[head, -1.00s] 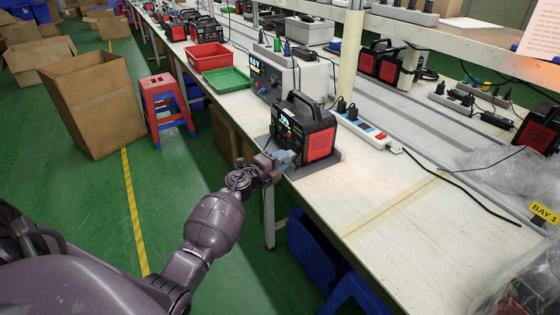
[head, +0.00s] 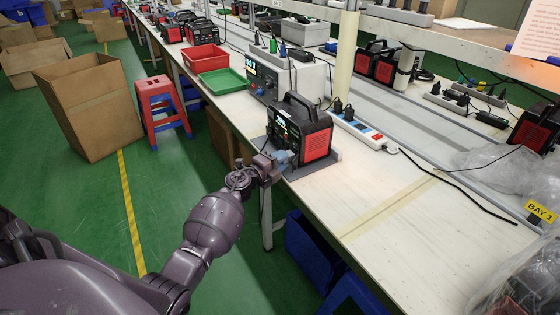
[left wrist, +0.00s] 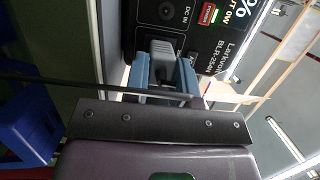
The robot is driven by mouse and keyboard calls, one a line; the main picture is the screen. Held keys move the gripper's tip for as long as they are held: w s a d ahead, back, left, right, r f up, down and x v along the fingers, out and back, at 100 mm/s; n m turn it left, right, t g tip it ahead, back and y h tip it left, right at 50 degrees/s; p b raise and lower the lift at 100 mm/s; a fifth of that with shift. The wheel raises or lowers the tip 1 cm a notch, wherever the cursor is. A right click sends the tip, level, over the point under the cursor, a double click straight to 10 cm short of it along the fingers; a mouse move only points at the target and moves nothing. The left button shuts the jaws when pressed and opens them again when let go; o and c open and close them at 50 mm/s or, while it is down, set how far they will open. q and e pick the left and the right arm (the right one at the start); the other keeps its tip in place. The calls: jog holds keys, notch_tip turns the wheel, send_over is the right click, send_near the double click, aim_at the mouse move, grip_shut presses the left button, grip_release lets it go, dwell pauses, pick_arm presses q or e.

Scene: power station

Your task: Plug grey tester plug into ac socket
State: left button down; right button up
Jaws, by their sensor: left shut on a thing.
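The black and red power station (head: 316,143) stands on the workbench, with a lit display on its front. My left gripper (head: 282,160) is at the lower part of that front. In the left wrist view its blue fingers (left wrist: 163,82) are shut on the grey tester plug (left wrist: 162,50). The plug points at the front panel (left wrist: 200,22) of the station, beside the DC IN port (left wrist: 166,12), and appears to touch the panel. The AC socket is hidden behind the plug, so I cannot tell how deep it sits. My right gripper is out of view.
A tester box (head: 290,76) stands behind the station. A white power strip (head: 357,126) with black plugs lies to its right. The bench front right (head: 400,215) is clear. A red stool (head: 160,100) and a carton (head: 92,110) stand on the floor at left.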

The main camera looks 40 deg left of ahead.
pick_arm(q)
jog(key=shift+w, duration=0.15)
jog(key=c, duration=0.9)
grip_release()
jog(key=shift+o, duration=0.2)
jog(key=s+a+p, duration=0.1)
jog(key=s+p, duration=0.1)
jog(key=s, duration=0.8)
jog(key=shift+s+a, duration=0.2)
jog(key=shift+s, duration=0.2)
jog(key=shift+a, duration=0.1)
